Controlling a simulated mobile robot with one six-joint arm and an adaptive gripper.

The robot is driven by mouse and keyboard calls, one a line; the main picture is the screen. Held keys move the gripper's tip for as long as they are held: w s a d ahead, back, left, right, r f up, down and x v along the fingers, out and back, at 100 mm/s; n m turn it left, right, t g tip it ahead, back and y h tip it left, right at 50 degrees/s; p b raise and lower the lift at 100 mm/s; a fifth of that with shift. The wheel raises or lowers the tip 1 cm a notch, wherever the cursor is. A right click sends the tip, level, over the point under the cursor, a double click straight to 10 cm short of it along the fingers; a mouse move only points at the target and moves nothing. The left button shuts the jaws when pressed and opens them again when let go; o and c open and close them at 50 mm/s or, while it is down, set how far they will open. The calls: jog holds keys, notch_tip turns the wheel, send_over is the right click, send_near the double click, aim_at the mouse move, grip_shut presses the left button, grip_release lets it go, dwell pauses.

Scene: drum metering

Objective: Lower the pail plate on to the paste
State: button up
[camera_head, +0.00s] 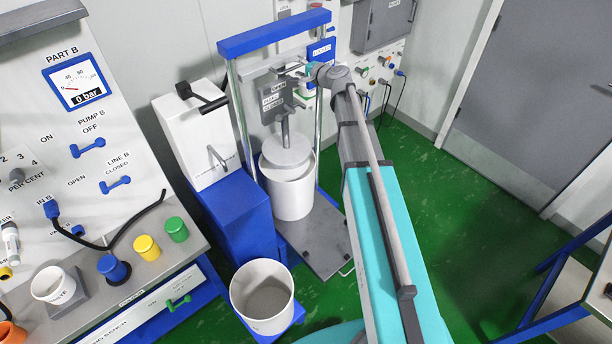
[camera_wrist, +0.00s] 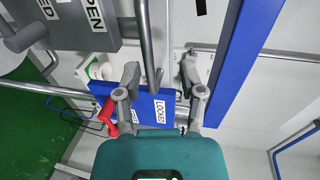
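The pail plate (camera_head: 286,151) is a round grey disc on a vertical rod, in the head view. It is at the mouth of a white pail (camera_head: 290,197) under a press frame with a blue crossbar (camera_head: 274,33). I cannot tell whether it touches paste; the pail's inside is hidden. My gripper (camera_head: 305,70) is up at the frame's right side, near the grey OPEN/CLOSED box (camera_head: 272,97). In the wrist view my gripper (camera_wrist: 160,84) has its fingers apart. A bare metal bar (camera_wrist: 147,40) reaches between them, with gaps visible beside it.
A blue LOCKED plate (camera_wrist: 150,107) and a red handle (camera_wrist: 108,115) are close to my fingers. A blue-and-white cabinet (camera_head: 232,222) stands left of the press. An open white bucket (camera_head: 262,320) is in front.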

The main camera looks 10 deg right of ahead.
jog(key=p+v, duration=0.2)
jog(key=v, duration=0.8)
jog(key=s+a+f+n+g+h+b, duration=0.1)
jog(key=s+a+f+n+g+b, duration=0.2)
jog(key=s+f, duration=0.3)
jog(key=s+a+f+n+g+h+b, duration=0.1)
jog(key=s+a+f+n+g+b, duration=0.1)
jog(key=s+f, duration=0.5)
jog(key=s+a+f+n+g+h+b, duration=0.1)
jog(key=s+a+f+n+g+b, duration=0.2)
jog(key=f, duration=0.7)
jog(key=shift+s+a+f+n+g+h+b, duration=0.35)
jog(key=shift+s+n+g+b, duration=0.75)
jog(key=shift+s+n+g, duration=0.6)
jog(key=shift+s, duration=0.15)
jog(key=w+d+r+m+t+y+p, duration=0.2)
jog(key=w+d+r+m+t+p, duration=0.2)
jog(key=w+r, duration=0.6)
jog(key=w+d+r+m+t+y+p, duration=0.1)
jog(key=w+d+r+m+t+p, duration=0.3)
jog(key=w+r+m+t, duration=0.3)
jog(key=w+d+r, duration=0.1)
jog(key=w+r, duration=0.2)
jog(key=r, duration=0.2)
jog(key=shift+d+r+y+p, duration=0.15)
jog(key=shift+d+y+p, duration=0.2)
jog(key=shift+p, duration=0.05)
jog(key=shift+w, duration=0.2)
